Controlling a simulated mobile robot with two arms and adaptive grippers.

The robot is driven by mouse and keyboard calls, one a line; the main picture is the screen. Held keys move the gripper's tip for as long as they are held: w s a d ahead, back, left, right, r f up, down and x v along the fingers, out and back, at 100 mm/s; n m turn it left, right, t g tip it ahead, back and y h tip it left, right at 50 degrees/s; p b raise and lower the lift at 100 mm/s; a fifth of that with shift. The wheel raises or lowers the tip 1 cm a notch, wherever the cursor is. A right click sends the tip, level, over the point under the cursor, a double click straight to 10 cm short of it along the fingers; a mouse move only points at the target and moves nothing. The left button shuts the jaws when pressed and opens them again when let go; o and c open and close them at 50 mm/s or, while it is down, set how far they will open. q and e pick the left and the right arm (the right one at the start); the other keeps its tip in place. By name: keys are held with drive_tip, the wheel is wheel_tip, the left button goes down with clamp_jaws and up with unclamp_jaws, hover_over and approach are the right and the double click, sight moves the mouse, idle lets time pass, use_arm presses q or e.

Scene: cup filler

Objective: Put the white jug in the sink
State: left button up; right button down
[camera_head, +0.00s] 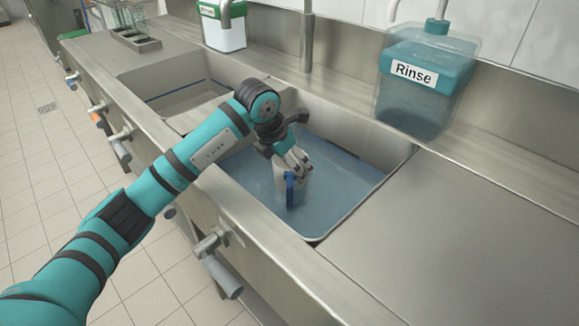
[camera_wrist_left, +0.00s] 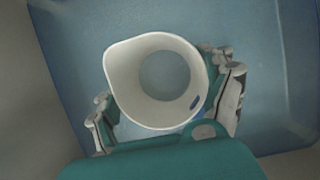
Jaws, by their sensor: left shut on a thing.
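The white jug (camera_head: 298,184) with a blue handle is inside the right-hand sink basin (camera_head: 345,195) in the head view, upright and over the blue basin floor. Whether its base touches the floor cannot be told. My left gripper (camera_head: 293,160) is shut on the jug near its top. In the left wrist view the jug (camera_wrist_left: 113,68) is seen from above, its mouth open, with one finger of my left gripper (camera_wrist_left: 163,103) on each side. My right gripper is not in view.
A container labelled Rinse (camera_head: 425,75) stands behind the sink on the right. A white and green container (camera_head: 223,32) stands at the back. A second basin (camera_head: 180,95) lies to the left. The counter (camera_head: 470,245) on the right is clear.

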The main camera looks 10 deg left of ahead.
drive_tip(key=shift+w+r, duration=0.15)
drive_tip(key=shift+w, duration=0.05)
use_arm(q)
drive_tip(key=shift+f, duration=0.45)
drive_tip(key=shift+f, duration=0.1)
drive_tip(key=o, duration=1.1)
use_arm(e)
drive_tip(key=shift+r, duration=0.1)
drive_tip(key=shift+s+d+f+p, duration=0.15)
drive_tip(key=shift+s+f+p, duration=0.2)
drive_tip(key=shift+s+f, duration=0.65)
use_arm(q)
drive_tip(key=shift+v, duration=6.1)
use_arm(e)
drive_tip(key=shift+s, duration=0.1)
